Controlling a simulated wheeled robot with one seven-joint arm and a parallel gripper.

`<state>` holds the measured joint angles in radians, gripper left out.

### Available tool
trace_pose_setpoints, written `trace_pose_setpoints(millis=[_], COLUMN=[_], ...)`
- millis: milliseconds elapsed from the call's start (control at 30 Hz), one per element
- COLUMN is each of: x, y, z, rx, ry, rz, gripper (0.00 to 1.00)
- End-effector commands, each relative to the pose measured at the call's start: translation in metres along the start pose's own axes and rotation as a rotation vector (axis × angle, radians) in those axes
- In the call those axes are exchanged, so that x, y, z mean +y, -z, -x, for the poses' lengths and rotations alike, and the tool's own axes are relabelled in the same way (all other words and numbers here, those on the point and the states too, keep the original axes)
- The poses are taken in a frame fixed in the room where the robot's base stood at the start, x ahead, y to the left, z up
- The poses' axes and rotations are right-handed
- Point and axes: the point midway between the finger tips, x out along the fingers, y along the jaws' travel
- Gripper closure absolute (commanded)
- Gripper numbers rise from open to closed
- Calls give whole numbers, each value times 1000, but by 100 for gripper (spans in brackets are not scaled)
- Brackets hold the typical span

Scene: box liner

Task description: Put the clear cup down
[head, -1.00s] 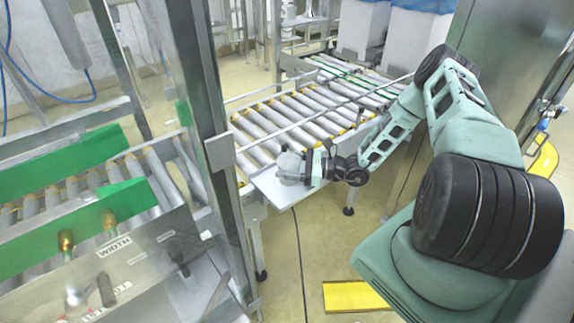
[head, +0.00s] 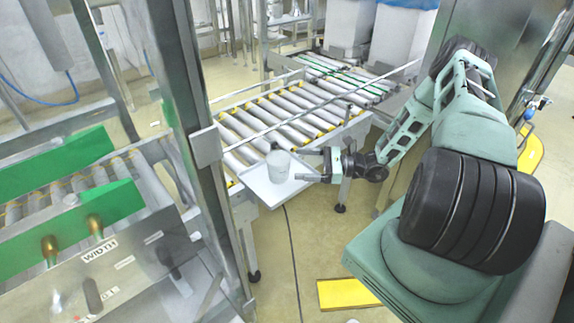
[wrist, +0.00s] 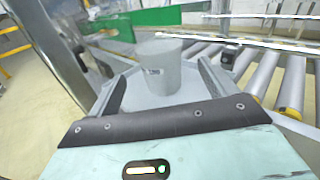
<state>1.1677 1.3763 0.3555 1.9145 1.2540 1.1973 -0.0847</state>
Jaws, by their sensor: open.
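The clear cup (head: 278,166) stands upright on the pale flat plate (head: 262,187) at the near end of the roller conveyor. My gripper (head: 312,164) is open to the right of the cup, its fingers apart and clear of it. In the wrist view the cup (wrist: 161,70) stands beyond and between the two open fingers (wrist: 160,88), on the grey plate. A small dark mark shows on its side.
The roller conveyor (head: 290,118) runs behind the plate, with a thin rail across it. A metal post (head: 185,100) and a machine with green guards (head: 60,160) stand to the left. A small dark block (wrist: 230,52) sits by the rollers in the wrist view.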

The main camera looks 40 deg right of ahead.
Motion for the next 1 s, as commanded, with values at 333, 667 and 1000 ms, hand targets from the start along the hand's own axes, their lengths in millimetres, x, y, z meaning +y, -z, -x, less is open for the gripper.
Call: trace_pose_setpoints(millis=[333, 667, 1000], x=[0, 0, 0], y=[0, 0, 0], z=[35, 36, 36], rx=[-1, -1, 0], ry=[0, -1, 0], rz=[0, 0, 0], gripper=[16, 16, 16])
